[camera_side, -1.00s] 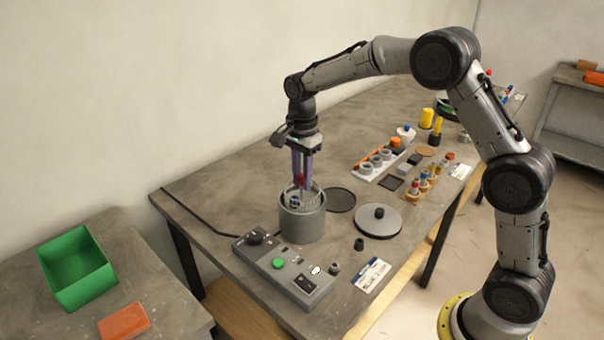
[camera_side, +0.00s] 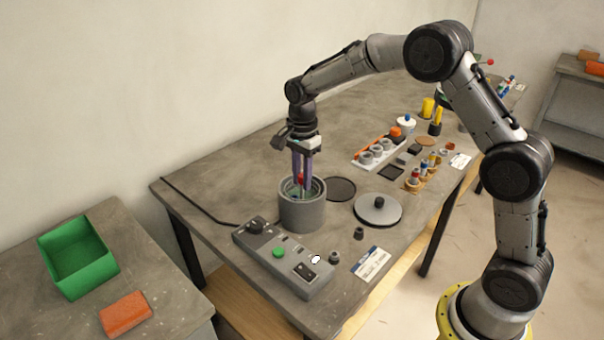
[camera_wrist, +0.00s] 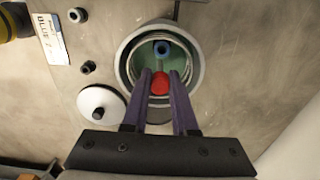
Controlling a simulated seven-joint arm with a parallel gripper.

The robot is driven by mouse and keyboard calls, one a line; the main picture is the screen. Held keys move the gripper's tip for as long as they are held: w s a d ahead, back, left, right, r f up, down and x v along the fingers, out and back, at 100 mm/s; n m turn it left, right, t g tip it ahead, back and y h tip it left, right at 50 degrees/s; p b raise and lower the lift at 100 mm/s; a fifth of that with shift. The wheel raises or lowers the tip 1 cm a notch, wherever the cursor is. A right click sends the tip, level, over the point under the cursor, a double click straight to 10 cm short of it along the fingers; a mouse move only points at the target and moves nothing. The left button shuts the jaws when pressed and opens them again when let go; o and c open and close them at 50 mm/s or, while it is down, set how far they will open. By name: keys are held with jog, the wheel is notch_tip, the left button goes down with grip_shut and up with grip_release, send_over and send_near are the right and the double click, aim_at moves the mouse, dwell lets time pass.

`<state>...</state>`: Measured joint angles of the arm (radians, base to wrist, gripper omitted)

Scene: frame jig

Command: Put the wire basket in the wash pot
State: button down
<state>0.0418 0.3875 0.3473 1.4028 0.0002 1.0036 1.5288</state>
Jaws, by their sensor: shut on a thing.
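The wash pot (camera_side: 303,213) is a grey open cylinder on the bench, behind the control box. In the wrist view its thick round rim (camera_wrist: 197,75) surrounds a greenish inside. The wire basket (camera_wrist: 185,70) is down inside the pot, with only thin wire parts showing.
A control box (camera_side: 285,258) with a green button stands in front of the pot. A grey round lid (camera_side: 378,209) with a black knob and a dark disc (camera_side: 341,189) lie to its right. A white rack (camera_side: 377,152) and small bottles stand farther back.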

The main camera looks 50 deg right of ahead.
aim_at(302, 191)
jog(key=shift+f, duration=2.3)
jog(key=c, duration=0.6)
grip_release()
jog(key=shift+f, duration=0.1)
jog(key=c, duration=0.3)
jog(key=shift+c, duration=0.2)
jog(key=shift+r, duration=0.8)
